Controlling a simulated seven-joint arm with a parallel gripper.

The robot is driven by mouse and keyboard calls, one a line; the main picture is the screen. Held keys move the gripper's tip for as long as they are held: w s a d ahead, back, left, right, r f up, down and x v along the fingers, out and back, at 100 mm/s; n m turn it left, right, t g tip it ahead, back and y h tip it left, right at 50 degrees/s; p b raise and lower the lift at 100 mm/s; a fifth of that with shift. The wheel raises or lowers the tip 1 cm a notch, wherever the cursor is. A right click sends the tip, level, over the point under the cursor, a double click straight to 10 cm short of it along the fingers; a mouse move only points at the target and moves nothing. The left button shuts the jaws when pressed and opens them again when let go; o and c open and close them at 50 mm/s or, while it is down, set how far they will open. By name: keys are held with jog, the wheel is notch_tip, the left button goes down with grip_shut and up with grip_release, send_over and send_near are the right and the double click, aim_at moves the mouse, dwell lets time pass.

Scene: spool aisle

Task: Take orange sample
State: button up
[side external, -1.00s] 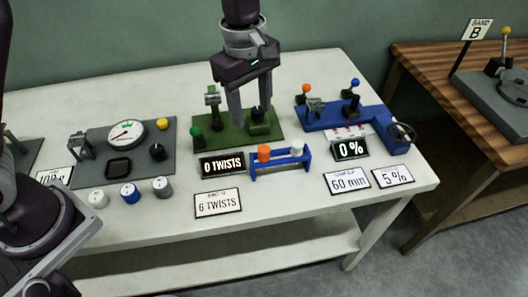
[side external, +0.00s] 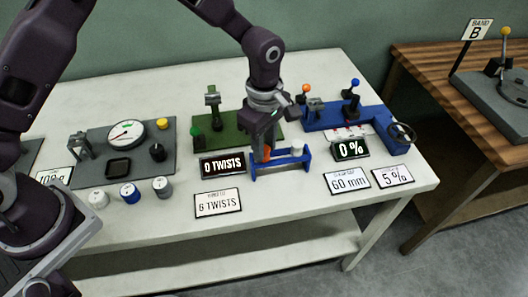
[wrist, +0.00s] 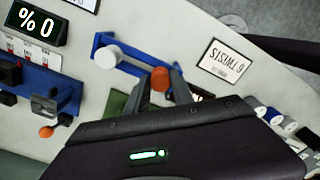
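The orange sample (side external: 267,152) is an upright cylinder in the left part of a small blue rack (side external: 283,172). My gripper (side external: 263,154) points down at it, with one finger on either side. In the wrist view the orange sample (wrist: 160,80) shows between the two fingertips (wrist: 162,76). The fingers look apart, with a narrow gap beside the sample; contact is hard to judge. A white sample (side external: 297,149) stands in the right part of the rack.
A "0 TWISTS" display (side external: 222,164) stands close left of the rack. A green fixture (side external: 232,142) is behind it, and a blue device (side external: 345,118) with levers and a wheel is to the right. Cards lie in front, and a grey gauge station (side external: 125,150) is at left.

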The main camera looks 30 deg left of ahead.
grip_shut()
jog(key=shift+r, duration=0.15)
